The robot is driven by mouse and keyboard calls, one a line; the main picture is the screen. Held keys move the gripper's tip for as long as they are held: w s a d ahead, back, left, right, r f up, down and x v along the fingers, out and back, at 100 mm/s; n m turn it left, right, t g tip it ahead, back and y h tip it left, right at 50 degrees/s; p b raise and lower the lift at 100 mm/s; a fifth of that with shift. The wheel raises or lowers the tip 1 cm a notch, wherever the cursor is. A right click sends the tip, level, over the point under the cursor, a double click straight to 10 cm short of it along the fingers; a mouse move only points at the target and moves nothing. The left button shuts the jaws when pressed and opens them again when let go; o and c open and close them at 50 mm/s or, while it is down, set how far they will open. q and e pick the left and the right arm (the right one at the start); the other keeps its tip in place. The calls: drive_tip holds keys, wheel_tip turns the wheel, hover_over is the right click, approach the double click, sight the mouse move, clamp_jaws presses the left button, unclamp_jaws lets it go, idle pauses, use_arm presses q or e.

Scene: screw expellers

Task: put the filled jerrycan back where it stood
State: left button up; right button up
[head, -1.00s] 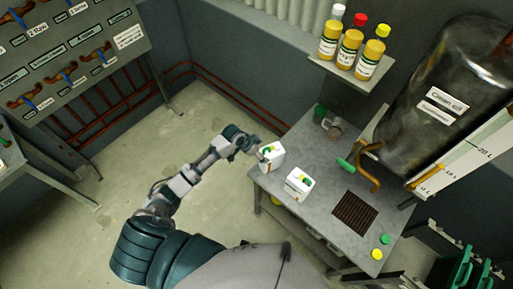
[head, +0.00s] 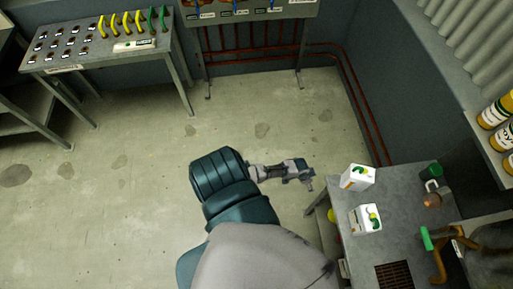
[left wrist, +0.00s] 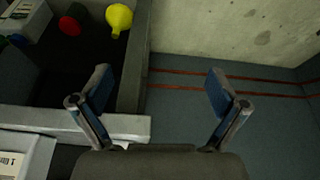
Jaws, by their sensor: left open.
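Two white jerrycans with green and yellow marks stand upright on the grey metal table (head: 395,205). One jerrycan (head: 357,178) is at the table's far left corner, and the other jerrycan (head: 366,219) is nearer to me. I cannot tell which is filled. My left gripper (head: 309,181) is left of the corner jerrycan, apart from it and off the table's edge. In the left wrist view my left gripper (left wrist: 160,88) has its two fingers spread with nothing between them. My right gripper is not in view.
A green cup (head: 431,172), a green valve handle (head: 427,239), a brown spout (head: 439,265) and a drain grate (head: 399,274) are on the table's right side. A shelf with bottles (head: 497,110) is at right. A bench (head: 105,48) stands far left. Open floor lies between.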

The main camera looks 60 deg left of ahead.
use_arm(q)
drive_tip(key=s+f+n+g+y, duration=0.1)
drive_tip(key=s+f+g, duration=0.1)
drive_tip(key=s+f, duration=1.25)
drive_tip(key=s+d+f, duration=0.2)
drive_tip(key=s, duration=0.9)
drive_tip(key=s+d+f+g, duration=0.1)
drive_tip(key=s+f, duration=0.1)
drive_tip(key=s, duration=1)
drive_tip(key=shift+s+d, duration=0.3)
drive_tip(key=shift+d, duration=0.05)
wheel_tip(320, 180, down, 4)
drive_tip(key=b, duration=0.4)
drive_tip(key=shift+f, duration=0.1)
